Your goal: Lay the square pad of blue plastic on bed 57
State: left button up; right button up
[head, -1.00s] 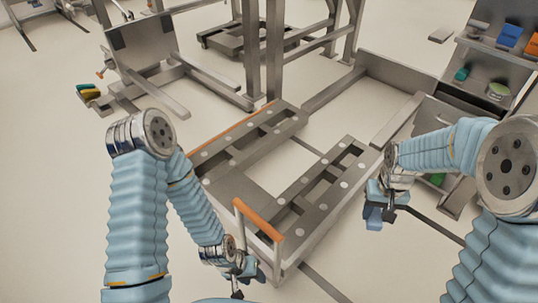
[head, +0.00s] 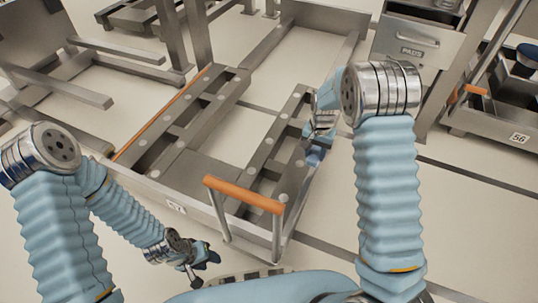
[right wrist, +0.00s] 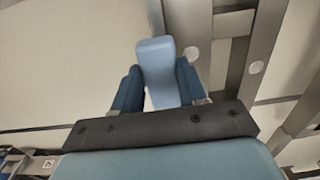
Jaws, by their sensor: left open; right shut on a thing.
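My right gripper (head: 317,148) is shut on the blue pad (right wrist: 158,72). The pad stands out between the two dark blue fingers in the right wrist view, and a little of it shows in the head view (head: 314,159). This gripper is at the right long side of the low grey metal bed (head: 200,165); its height over the bed is hard to tell. The bed has two slotted rails with pale round pads and an orange handle. A tag (head: 175,207) on its near edge is too small to read surely. My left gripper (head: 203,268) is open and empty, in front of the bed's near edge.
The bed's orange handle (head: 244,194) stands up at the near end, between my arms. A grey cabinet with a drawer marked PADS (head: 411,50) is at the back right. Another bed, tagged 56 (head: 518,138), is at far right. Floor right of the bed is clear.

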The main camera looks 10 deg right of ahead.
jog(key=w+a+f, duration=0.1)
jog(key=a+f, duration=0.1)
jog(key=a, duration=0.1)
jog(key=w+a+f+b, duration=0.1)
jog(key=a+f, duration=0.1)
jog(key=f, duration=0.1)
jog(key=w+a+f, duration=0.1)
jog(key=a+f, duration=0.1)
jog(key=a, duration=0.1)
jog(key=shift+w+a+f+b, duration=0.3)
jog(key=shift+w+b, duration=0.05)
jog(key=shift+w, duration=0.05)
jog(key=shift+w+a+f+b, duration=0.1)
jog(key=shift+a+f+b, duration=0.1)
jog(key=shift+f, duration=0.7)
jog(key=shift+a+f+b, duration=0.1)
jog(key=shift+f+b, duration=0.05)
jog(key=shift+f, duration=0.75)
jog(key=shift+f, duration=0.15)
jog(key=o, duration=1.1)
jog(key=shift+c, duration=0.2)
